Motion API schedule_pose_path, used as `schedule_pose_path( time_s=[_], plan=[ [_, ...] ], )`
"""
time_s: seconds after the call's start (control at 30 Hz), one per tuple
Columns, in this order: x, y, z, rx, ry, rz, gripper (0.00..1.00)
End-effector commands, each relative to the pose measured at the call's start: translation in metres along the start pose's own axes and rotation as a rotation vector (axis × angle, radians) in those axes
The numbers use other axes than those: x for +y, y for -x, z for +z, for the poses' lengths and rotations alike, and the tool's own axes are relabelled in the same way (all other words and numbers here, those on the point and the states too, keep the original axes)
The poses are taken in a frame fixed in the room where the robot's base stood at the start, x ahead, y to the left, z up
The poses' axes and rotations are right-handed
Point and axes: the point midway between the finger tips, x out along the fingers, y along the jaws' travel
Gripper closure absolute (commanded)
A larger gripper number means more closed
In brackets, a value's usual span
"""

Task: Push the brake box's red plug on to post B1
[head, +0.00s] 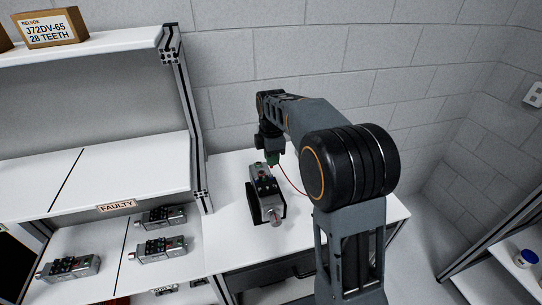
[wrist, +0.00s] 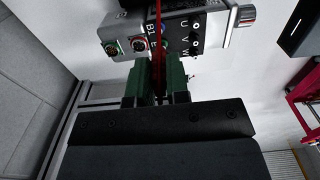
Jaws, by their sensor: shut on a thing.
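A grey servo motor (head: 266,197) sits in a dark cradle on the white bench in the head view. In the wrist view its terminal face (wrist: 172,36) fills the top, with round connectors, posts and the letters B, U, V and W. My gripper (head: 272,160) is over the motor's far end. In the wrist view its green fingers (wrist: 157,76) are shut on a red plug with a red lead (wrist: 157,14), close to the posts beside the B lettering. The fingers hide most of the plug, and I cannot tell if it touches post B1. The brake box is not clearly identifiable.
A shelf marked FAULTY (head: 117,205) at left holds several similar motors. A cardboard box (head: 48,28) stands on the upper shelf. A dark box (wrist: 300,28) and a red frame (wrist: 305,92) show at right in the wrist view. The bench (head: 228,238) around the cradle is mostly clear.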

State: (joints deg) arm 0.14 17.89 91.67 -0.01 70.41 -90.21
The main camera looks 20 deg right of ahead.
Motion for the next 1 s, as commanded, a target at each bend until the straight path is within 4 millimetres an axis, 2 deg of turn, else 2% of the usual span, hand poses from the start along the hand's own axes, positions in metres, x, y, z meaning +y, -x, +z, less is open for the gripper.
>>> schedule_pose_path(
  time_s=[0.1,0.5,1.0],
  plan=[
    [0.0,-0.013,0.001,0.0,-0.001,0.0,1.0],
    [0.0,-0.039,0.001,0.0,-0.002,-0.001,1.0],
    [0.0,-0.044,0.001,0.0,-0.001,0.0,1.0]
  ],
)
